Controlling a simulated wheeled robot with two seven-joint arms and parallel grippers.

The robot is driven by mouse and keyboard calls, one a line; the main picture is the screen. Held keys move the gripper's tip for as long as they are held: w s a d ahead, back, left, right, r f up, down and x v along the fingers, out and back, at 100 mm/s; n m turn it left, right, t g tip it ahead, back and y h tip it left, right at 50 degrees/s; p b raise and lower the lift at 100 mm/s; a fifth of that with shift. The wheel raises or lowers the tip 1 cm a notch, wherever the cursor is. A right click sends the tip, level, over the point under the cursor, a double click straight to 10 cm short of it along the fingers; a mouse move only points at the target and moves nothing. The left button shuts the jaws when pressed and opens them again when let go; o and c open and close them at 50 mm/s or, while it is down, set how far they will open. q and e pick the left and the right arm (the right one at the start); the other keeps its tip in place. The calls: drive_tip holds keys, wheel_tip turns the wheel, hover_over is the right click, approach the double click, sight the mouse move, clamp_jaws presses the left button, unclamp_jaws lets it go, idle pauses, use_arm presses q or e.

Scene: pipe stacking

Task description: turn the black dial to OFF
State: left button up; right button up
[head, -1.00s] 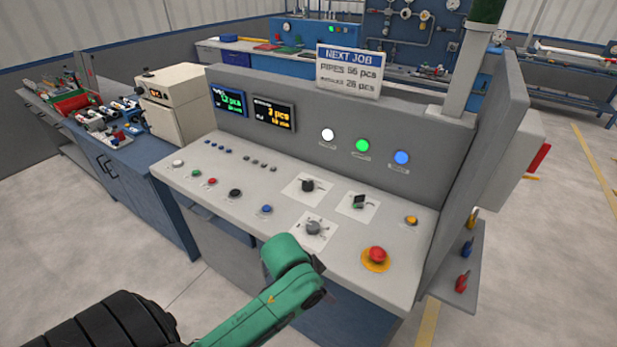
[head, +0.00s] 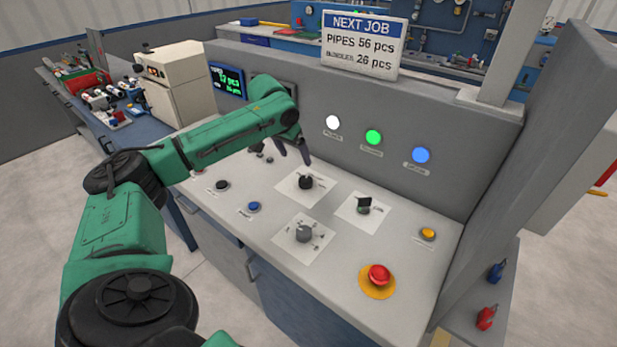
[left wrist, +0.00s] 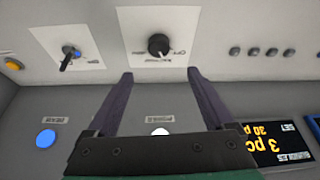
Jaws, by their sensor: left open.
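The black dial (head: 306,182) is a round knob on a white label plate on the sloped console, with small lettering around it. In the left wrist view the dial (left wrist: 158,45) appears upside down, just beyond and between my fingertips; the lettering is too small to read for its setting. My left gripper (head: 294,153) is open and empty above and behind the dial, apart from it. Its two dark fingers (left wrist: 160,74) point toward the dial in the wrist view. My right gripper is not in view.
A red emergency button (head: 378,275), a blue button (head: 254,207) and an orange button (head: 428,234) are also on the console. The upright panel (head: 455,180) rises behind.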

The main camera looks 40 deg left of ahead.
sight(305, 179)
use_arm(q)
drive_tip(key=p+x, duration=0.1)
drive_tip(key=x, duration=0.5)
drive_tip(key=shift+s+d+f, duration=0.15)
drive_tip(key=x, duration=0.6)
drive_tip(key=shift+w, duration=0.2)
drive_tip(key=shift+f, duration=0.2)
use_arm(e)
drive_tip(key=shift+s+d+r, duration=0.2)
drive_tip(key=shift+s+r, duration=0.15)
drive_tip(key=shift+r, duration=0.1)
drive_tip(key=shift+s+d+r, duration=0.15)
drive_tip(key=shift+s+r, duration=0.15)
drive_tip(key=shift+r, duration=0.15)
